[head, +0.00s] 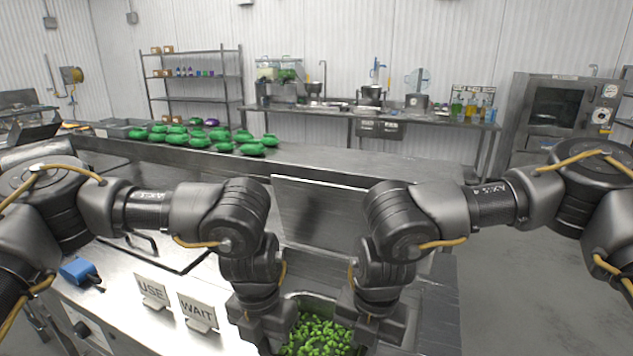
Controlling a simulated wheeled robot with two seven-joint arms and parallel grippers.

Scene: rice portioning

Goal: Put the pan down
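A metal pan (312,296) filled with green pieces (318,336) is at the bottom centre, cut off by the lower edge of the head view. My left gripper (265,335) is at the pan's left side and my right gripper (374,328) is at its right side. Both point down and appear to be at the pan's side edges. Their fingertips are hidden, so I cannot tell whether they are closed on it. What lies under the pan is also hidden.
Signs reading USE (153,291) and WAIT (198,312) stand on the steel counter (120,318) left of the pan. A blue object (78,270) lies farther left. An upright steel panel (318,218) stands behind the pan. Several green items (200,142) sit on the back counter.

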